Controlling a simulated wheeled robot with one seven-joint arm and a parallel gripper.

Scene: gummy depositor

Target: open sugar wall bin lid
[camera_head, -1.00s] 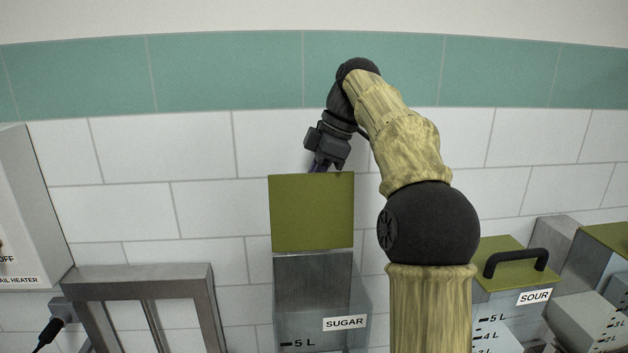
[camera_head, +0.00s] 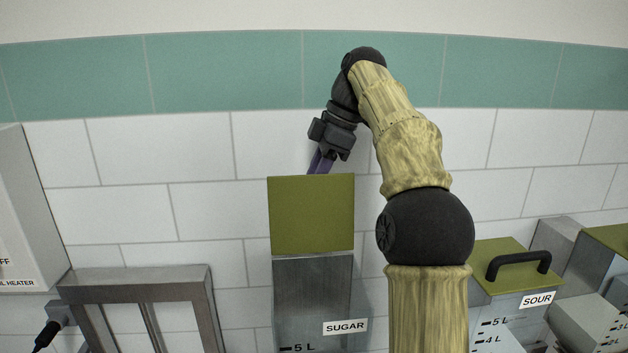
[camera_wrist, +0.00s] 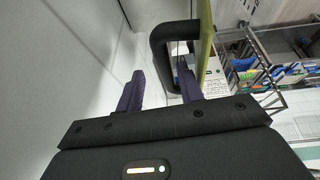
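The sugar bin (camera_head: 312,300), a grey container labelled SUGAR, stands against the tiled wall. Its olive lid (camera_head: 311,214) stands upright, its flat face toward the head camera. My gripper (camera_head: 318,166) is above and behind the lid's top edge, its purple fingertips partly hidden. In the wrist view, the lid (camera_wrist: 206,35) is edge-on, with its black handle (camera_wrist: 160,48) on the wall side. My gripper's fingers (camera_wrist: 160,68) are spread apart and hold nothing. The right fingertip overlaps the handle's opening; I cannot tell whether they touch.
The sour bin (camera_head: 505,268), with a closed olive lid and black handle, is at the right. A metal frame (camera_head: 135,285) and a pale heater box (camera_head: 30,220) stand at the left. The tiled wall (camera_head: 180,145) is close behind my gripper. Wire shelving (camera_wrist: 262,65) shows in the wrist view.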

